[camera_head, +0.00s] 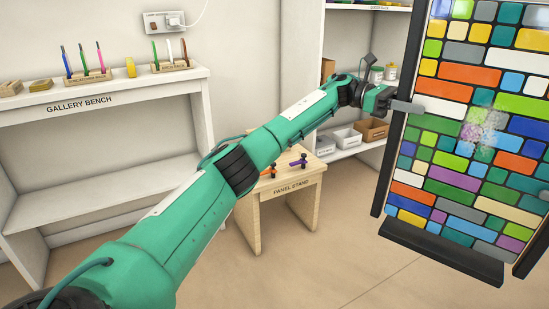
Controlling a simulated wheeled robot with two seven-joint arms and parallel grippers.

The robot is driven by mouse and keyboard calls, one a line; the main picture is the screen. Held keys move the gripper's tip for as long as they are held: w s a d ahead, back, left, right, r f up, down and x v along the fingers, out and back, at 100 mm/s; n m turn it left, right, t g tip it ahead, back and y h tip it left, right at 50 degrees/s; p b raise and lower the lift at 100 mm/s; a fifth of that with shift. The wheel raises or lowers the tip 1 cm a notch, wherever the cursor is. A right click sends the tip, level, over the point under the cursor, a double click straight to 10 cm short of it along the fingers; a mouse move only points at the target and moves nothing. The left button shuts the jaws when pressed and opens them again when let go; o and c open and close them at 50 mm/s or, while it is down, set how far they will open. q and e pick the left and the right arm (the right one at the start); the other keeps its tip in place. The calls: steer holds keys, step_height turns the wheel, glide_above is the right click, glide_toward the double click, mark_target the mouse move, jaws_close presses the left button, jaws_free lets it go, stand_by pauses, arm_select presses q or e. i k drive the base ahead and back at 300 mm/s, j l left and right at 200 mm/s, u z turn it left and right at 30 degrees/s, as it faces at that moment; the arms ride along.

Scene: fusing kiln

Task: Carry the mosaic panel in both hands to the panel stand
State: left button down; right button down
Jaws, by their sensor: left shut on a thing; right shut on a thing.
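The mosaic panel (465,78), with many coloured tiles, stands tall and tilted at the right, cut off by the top and right picture edges. My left gripper (403,107) is shut on its left edge, about mid-height. A small grey fingertip of my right gripper (544,195) shows at the right picture edge against the panel; the rest of it is out of view. The panel stand (290,196) is a low pale wooden table in the middle, beyond my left arm. Purple and orange pieces stand on its top, and my arm hides part of it.
A dark ledge (440,254) and side bars border the panel; I cannot tell whether they belong to it. The gallery bench (150,88) at left holds tool blocks. Shelves (348,148) with small boxes stand behind the panel stand. Open floor lies in front of the stand.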

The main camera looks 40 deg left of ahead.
mark_target(277, 162)
steer(key=i+l+u, duration=0.15)
steer(key=i, duration=0.7)
steer(key=i+j, duration=0.15)
steer(key=i, duration=0.3)
steer(key=i+j+z, duration=0.15)
steer(key=i, duration=0.3)
steer(key=i+u, duration=0.25)
steer(key=u, duration=0.3)
steer(key=l+u, duration=0.15)
steer(key=u, duration=0.3)
steer(key=i+l+u, duration=0.1)
steer(key=u, duration=0.3)
steer(key=i+l+u, duration=0.1)
steer(key=u, duration=0.3)
steer(key=l+u, duration=0.2)
steer(key=u, duration=0.2)
